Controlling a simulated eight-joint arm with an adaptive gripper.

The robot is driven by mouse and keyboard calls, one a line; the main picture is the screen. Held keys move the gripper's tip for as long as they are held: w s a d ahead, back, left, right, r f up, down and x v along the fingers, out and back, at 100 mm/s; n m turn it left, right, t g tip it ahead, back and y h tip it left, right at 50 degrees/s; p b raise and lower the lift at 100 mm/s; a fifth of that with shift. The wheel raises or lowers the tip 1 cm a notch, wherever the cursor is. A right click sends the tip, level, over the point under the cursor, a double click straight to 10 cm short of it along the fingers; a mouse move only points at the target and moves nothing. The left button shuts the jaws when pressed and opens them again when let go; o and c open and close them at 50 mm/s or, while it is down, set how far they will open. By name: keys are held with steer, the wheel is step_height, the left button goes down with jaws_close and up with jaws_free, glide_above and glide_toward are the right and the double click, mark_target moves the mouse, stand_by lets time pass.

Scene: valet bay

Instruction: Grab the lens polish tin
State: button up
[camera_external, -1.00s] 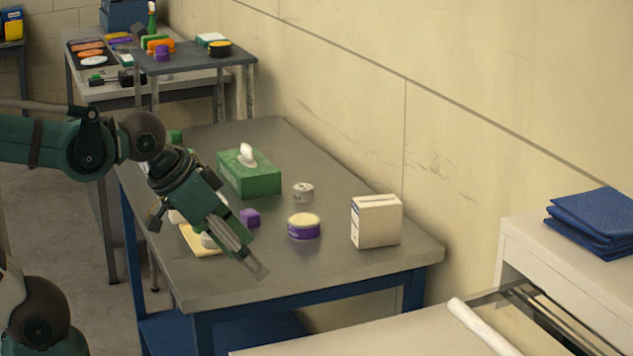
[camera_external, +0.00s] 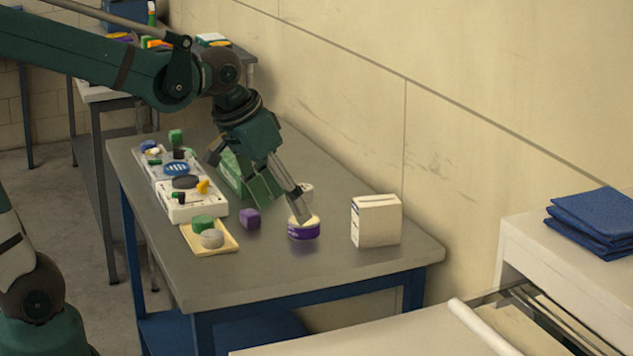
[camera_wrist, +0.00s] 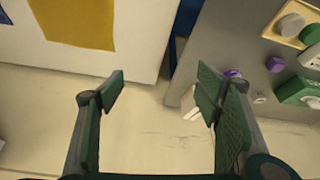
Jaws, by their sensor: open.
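A round purple tin with a cream lid (camera_external: 304,231) stands on the grey table; I cannot read its label. A smaller grey tin (camera_external: 307,190) stands behind it, partly hidden by my gripper, so I cannot tell for certain which is the lens polish tin. My gripper (camera_external: 286,212) is open and empty, its fingers pointing down, and one finger overlaps the purple tin's lid in the external view. Contact cannot be told. In the wrist view the purple tin (camera_wrist: 233,72) and grey tin (camera_wrist: 260,98) lie right of the open fingers (camera_wrist: 160,82), not between them.
A white box (camera_external: 376,221) stands right of the tins. A purple block (camera_external: 250,218) and green tissue box (camera_external: 232,172) are left of them. A yellow tray (camera_external: 226,245) and a white organizer (camera_external: 180,207) with small items line the table's left side. The wall is behind.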

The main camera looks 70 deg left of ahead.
steer(key=w+a+n+g+p, duration=0.1)
steer(key=w+a+g+p, duration=0.15)
steer(key=w+a, duration=0.45)
steer(key=n+g+p, duration=0.2)
steer(key=n+p, duration=0.2)
steer(key=p, duration=0.5)
glide_toward(304, 227)
steer(key=w+a, duration=0.1)
steer(key=a+f, duration=0.1)
steer(key=shift+w+a+h, duration=0.35)
steer(key=shift+w+h, duration=0.05)
steer(key=shift+a+f+g+p, duration=0.25)
steer(key=shift+a+f+p, duration=0.1)
steer(key=shift+a+f, duration=0.25)
steer(key=shift+f, duration=0.1)
steer(key=shift+f, duration=1.2)
steer(key=shift+f, duration=0.1)
steer(key=shift+a+f, duration=0.2)
steer(key=shift+f, duration=2.3)
